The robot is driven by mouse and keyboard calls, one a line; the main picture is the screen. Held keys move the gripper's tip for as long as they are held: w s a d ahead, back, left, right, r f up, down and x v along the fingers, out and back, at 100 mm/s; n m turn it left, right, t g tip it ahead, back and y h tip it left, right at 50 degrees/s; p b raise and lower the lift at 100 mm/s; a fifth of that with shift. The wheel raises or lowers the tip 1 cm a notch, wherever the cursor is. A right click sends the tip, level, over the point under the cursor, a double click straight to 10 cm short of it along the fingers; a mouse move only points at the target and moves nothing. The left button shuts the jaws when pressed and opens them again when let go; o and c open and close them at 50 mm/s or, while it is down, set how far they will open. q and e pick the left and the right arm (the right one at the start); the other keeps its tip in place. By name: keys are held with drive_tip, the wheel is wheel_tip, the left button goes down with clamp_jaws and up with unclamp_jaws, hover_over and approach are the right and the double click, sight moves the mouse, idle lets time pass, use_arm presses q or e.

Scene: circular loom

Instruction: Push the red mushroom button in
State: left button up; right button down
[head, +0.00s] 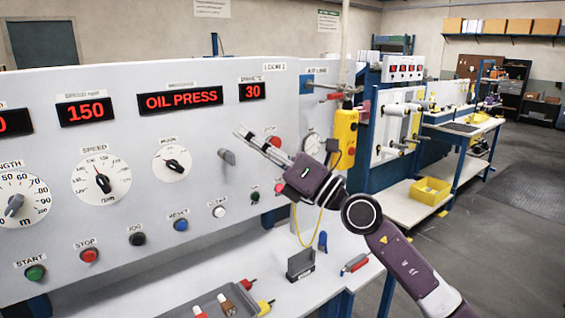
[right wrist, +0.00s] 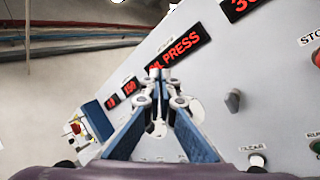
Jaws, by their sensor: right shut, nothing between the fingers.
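A red button (head: 275,141) under a STOP label sits on the upper right of the grey panel, partly hidden behind my right gripper in the head view. It also shows cut off at the right edge of the right wrist view (right wrist: 316,58). My right gripper (head: 242,134) is in front of the panel, with its fingertips up and to the left of that button. In the right wrist view the fingers (right wrist: 160,72) come together at the tips over the OIL PRESS display, holding nothing. I cannot tell if the tips touch the panel. My left gripper is not in view.
The grey panel (head: 120,130) carries dials, displays and a lower row of push buttons, including a smaller red STOP button (head: 89,255). A yellow box (head: 345,135) stands at its right. Tools and a black holder (head: 300,264) lie on the bench below.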

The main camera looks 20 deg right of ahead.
use_arm(q)
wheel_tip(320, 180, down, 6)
drive_tip(key=b, duration=0.5)
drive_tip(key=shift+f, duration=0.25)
use_arm(e)
drive_tip(key=w+d+f+h, duration=0.1)
drive_tip(key=d+f+h, duration=0.2)
drive_tip(key=d, duration=0.3)
drive_tip(key=w+d+f+n+h, duration=0.1)
drive_tip(key=d+f+h, duration=0.2)
drive_tip(key=d, duration=0.2)
drive_tip(key=w+d+f+n+h, duration=0.1)
drive_tip(key=d+f+h, duration=0.2)
drive_tip(key=d, duration=0.3)
drive_tip(key=shift+w+d+h, duration=0.3)
drive_tip(key=shift+w, duration=0.05)
drive_tip(key=p, duration=0.6)
approach(276, 144)
drive_tip(key=x, duration=0.6)
drive_tip(key=shift+w+a+r, duration=0.1)
drive_tip(key=shift+w, duration=0.3)
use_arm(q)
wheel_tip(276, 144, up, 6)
use_arm(e)
drive_tip(key=shift+w, duration=0.15)
